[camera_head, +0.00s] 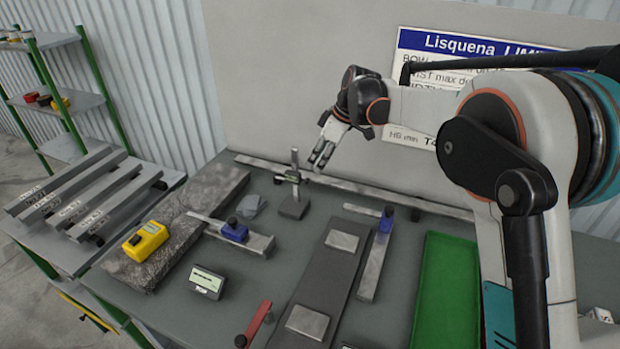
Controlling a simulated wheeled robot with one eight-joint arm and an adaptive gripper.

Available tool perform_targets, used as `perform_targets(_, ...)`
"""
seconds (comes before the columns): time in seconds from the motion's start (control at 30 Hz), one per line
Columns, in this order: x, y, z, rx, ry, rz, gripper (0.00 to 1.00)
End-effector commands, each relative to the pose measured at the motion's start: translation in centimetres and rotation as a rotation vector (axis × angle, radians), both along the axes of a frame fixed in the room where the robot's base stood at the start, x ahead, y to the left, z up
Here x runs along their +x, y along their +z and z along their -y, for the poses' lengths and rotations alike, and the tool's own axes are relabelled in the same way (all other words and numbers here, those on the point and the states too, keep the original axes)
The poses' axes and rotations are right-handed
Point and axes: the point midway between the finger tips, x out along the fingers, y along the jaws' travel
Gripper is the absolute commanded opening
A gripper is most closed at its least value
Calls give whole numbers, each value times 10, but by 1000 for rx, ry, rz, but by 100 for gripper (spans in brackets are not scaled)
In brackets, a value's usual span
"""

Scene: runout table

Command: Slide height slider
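A small height gauge with an upright post stands on a dark block base (293,209) on the table, left of the picture's middle. Its height slider (290,177) sits partway up the post, with a short arm to the side. My gripper (321,159) hangs above and to the right of the post, fingers pointing down and left. It looks apart from the slider. The fingertips are small and close together here; I cannot tell whether they are open. Nothing shows between them.
A yellow device (145,241) sits on a rough grey slab (206,205) at left. A small display box (207,282), blue-headed squares (234,231), a long dark plate (318,280) and a green tray (443,292) lie around. A straight rail (390,194) runs along the back.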

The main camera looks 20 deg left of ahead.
Motion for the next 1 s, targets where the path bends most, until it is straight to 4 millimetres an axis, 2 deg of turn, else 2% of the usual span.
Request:
perform_targets(0.03,0,-12,-5,0,1,0,38)
perform_targets(0.2,1,-41,-17,0,2,1,38)
perform_targets(0.4,2,-66,-27,0,0,0,38)
perform_targets(0.6,2,-76,-31,0,-1,0,38)
perform_targets(0.87,2,-76,-31,0,-1,0,38)
perform_targets(1.0,2,-76,-31,0,-1,0,8)
